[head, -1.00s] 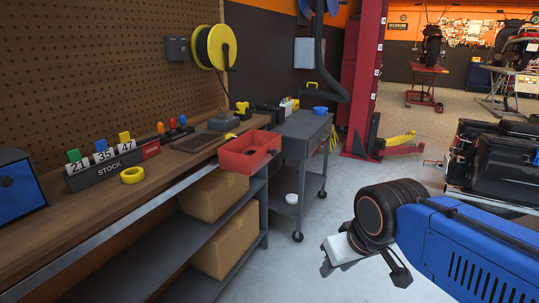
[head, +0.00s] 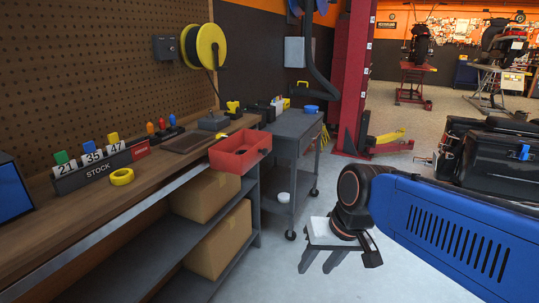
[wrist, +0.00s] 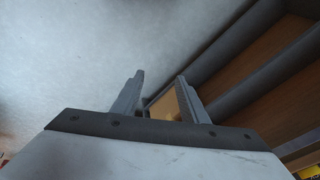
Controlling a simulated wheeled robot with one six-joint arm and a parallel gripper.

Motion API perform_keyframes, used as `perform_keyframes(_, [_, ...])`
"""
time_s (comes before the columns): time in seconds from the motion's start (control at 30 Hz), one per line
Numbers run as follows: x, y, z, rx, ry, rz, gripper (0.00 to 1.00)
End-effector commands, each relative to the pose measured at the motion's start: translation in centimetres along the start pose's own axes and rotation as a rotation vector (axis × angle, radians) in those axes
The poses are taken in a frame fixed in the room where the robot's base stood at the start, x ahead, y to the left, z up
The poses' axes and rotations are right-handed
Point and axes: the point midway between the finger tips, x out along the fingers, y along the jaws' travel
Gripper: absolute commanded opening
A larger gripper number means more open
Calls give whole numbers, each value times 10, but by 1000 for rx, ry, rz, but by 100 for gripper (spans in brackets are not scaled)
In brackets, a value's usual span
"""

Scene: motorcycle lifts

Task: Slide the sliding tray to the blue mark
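A red open tray (head: 240,152) sits at the far right end of the workbench and juts out over its front edge. It is the likeliest sliding tray, with a small dark knob at its right side. I cannot make out a blue mark on the bench around it. My gripper (head: 320,264) hangs in the air to the right of the bench and lower than the red tray, well apart from it. In the wrist view its two fingers (wrist: 160,76) stand apart with nothing held between them.
The bench (head: 160,178) carries a stock counter (head: 100,168), a yellow tape roll (head: 121,177) and a dark flat tray (head: 187,142). Cardboard boxes (head: 220,241) fill the shelf below. A grey cart (head: 297,150) stands beyond the bench. Open floor lies around my gripper.

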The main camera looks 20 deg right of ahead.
Motion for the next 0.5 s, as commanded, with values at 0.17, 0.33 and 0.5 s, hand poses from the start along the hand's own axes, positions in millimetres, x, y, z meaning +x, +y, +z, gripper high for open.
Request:
perform_keyframes(0.17, [10, -23, -20, 295, -147, -145, 40])
perform_keyframes(0.33, [13, -42, -52, 565, -267, -297, 40])
perform_keyframes(0.5, [11, -53, -97, 827, -374, -466, 40])
